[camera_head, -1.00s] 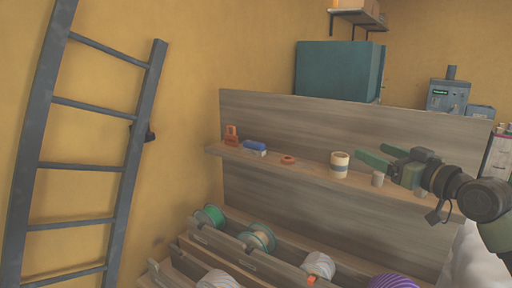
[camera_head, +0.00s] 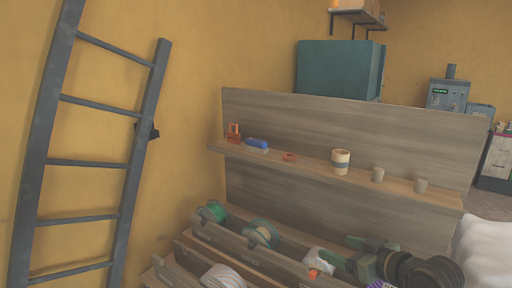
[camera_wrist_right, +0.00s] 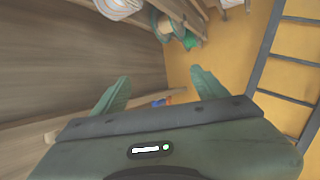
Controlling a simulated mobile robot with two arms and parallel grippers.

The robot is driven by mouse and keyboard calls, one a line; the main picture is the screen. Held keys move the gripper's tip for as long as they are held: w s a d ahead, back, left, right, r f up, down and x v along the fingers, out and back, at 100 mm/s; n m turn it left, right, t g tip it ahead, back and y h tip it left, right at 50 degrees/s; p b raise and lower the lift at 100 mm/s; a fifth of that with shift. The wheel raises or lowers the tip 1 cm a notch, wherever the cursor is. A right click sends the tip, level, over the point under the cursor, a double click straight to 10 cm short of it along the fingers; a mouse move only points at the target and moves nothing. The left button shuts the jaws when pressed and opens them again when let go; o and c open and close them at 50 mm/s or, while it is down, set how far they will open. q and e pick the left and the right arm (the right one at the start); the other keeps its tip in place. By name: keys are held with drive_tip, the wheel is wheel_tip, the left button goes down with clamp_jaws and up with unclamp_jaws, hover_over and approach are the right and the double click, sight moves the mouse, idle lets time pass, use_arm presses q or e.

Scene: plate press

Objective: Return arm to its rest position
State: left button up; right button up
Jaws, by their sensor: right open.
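My right gripper (camera_head: 341,250) is at the lower right of the head view, in front of the lower racks and below the shelf. Its two green fingers are spread apart with nothing between them. In the right wrist view the same open gripper (camera_wrist_right: 160,80) shows its fingers apart, with the yellow wall and ladder beyond. My left gripper is in neither view.
The shelf (camera_head: 320,173) holds a tape roll (camera_head: 340,161), small cups (camera_head: 378,175), a blue item (camera_head: 257,144) and an orange item (camera_head: 234,133). Spools (camera_head: 261,233) sit in the racks below. A ladder (camera_head: 137,150) leans at left. A teal box (camera_head: 337,70) stands behind.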

drive_tip(key=s+a+f+g+h, duration=0.1)
drive_tip(key=s+a+f+g, duration=0.2)
drive_tip(key=s+f, duration=0.7)
drive_tip(key=s+d+f+m+g+h, duration=0.15)
drive_tip(key=s+f, duration=0.25)
drive_tip(key=s, duration=0.4)
drive_tip(key=s+f+m+g+h, duration=0.1)
drive_tip(key=s+f+g+h, duration=0.1)
drive_tip(key=s+f, duration=0.45)
drive_tip(key=s+d+f+m+g+h, duration=0.1)
drive_tip(key=s+f+g, duration=0.15)
drive_tip(key=s, duration=0.65)
drive_tip(key=s+f+b, duration=0.3)
drive_tip(key=f+b, duration=0.3)
drive_tip(key=f, duration=2.8)
drive_tip(key=s+d+f+g+b, duration=0.1)
drive_tip(key=s+d+f+b, duration=0.2)
drive_tip(key=s+f, duration=1.3)
wheel_tip(320, 180, down, 3)
drive_tip(key=shift+s+r+g+b, duration=0.15)
drive_tip(key=shift+r+g+b, duration=0.05)
drive_tip(key=shift+g+b, duration=0.25)
